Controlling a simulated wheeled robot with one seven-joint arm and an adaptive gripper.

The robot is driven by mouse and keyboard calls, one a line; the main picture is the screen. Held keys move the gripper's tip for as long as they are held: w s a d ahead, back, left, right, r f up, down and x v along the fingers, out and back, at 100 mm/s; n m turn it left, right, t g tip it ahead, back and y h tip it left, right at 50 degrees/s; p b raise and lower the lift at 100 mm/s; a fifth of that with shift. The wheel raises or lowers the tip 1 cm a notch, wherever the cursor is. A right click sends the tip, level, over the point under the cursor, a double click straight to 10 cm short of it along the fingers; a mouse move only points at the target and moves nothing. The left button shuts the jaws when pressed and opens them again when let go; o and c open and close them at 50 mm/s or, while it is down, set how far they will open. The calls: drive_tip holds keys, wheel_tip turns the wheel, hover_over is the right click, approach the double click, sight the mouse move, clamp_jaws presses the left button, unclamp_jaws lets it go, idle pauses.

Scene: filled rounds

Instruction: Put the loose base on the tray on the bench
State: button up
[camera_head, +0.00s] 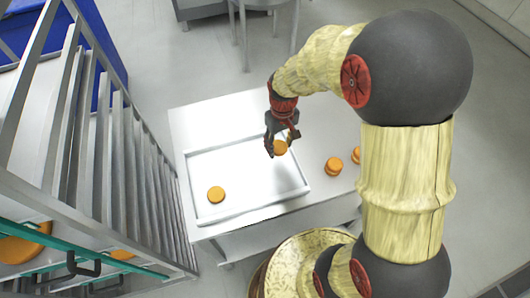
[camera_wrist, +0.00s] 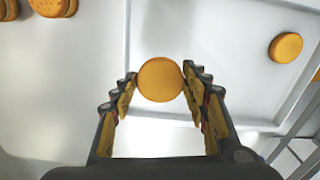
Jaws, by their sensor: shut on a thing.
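My gripper (camera_head: 281,140) is shut on an orange round base (camera_head: 280,149), held at the fingertips. In the wrist view the base (camera_wrist: 160,79) sits between the two fingers. The white tray (camera_head: 299,174) lies on the bench (camera_head: 190,120), and the held base is over its right part. How high it is above the tray floor is hard to tell. Another orange base (camera_head: 216,194) lies inside the tray at its front left; it also shows in the wrist view (camera_wrist: 286,47).
Two small stacks of orange rounds stand on the bench right of the tray, one nearer (camera_head: 333,166) and one farther (camera_head: 356,155). A metal rack (camera_head: 120,160) with slats stands close on the left. The tray's middle is clear.

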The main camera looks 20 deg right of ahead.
drive_tip(key=w+f, duration=0.1)
drive_tip(key=f, duration=0.1)
drive_tip(key=w+a+f, duration=0.1)
drive_tip(key=w, duration=0.1)
drive_tip(key=w+a+f+b, duration=0.1)
drive_tip(key=f, duration=0.1)
drive_tip(key=shift+w+f, duration=0.25)
drive_tip(key=shift+f, duration=0.05)
drive_tip(key=shift+w+a+f+b, duration=0.15)
drive_tip(key=shift+f+b, duration=0.15)
drive_tip(key=shift+f, duration=0.6)
drive_tip(key=shift+w+f+b, duration=0.1)
drive_tip(key=shift+f+b, duration=0.15)
drive_tip(key=shift+f, duration=0.65)
drive_tip(key=shift+f, duration=0.15)
drive_tip(key=o, duration=0.8)
